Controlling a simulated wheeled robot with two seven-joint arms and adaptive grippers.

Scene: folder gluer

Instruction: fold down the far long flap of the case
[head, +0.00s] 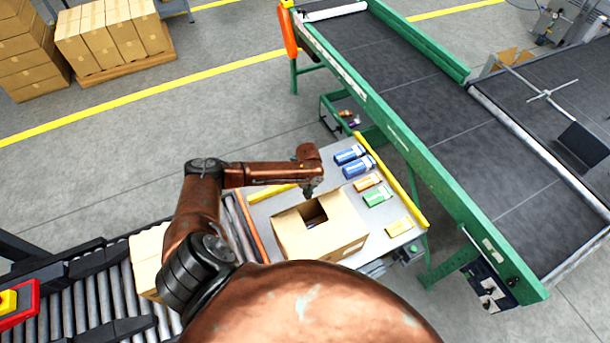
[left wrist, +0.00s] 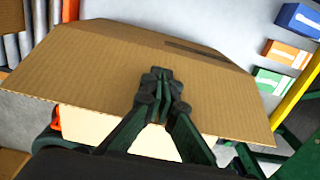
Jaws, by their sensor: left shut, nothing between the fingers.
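The cardboard case (head: 345,232) sits on the grey packing table. A dark opening shows in the middle of its top, with tan board on both sides. My left gripper (head: 309,193) is at the far side of that opening, pointing down. In the left wrist view a broad cardboard flap (left wrist: 90,65) spans the picture, with a dark narrow slit at its upper right. My left gripper (left wrist: 160,85) is shut and empty, its fingertips over the flap; I cannot tell whether they touch it. The near side of the case is partly hidden by my body. My right gripper is not in view.
Blue boxes (head: 357,165), a green box (head: 377,196) and yellow-orange boxes (head: 399,227) lie on the table right of the case. A yellow rail (head: 392,180) edges the table. A green-framed conveyor (head: 400,85) stands to the right, a roller conveyor (head: 85,300) to the left.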

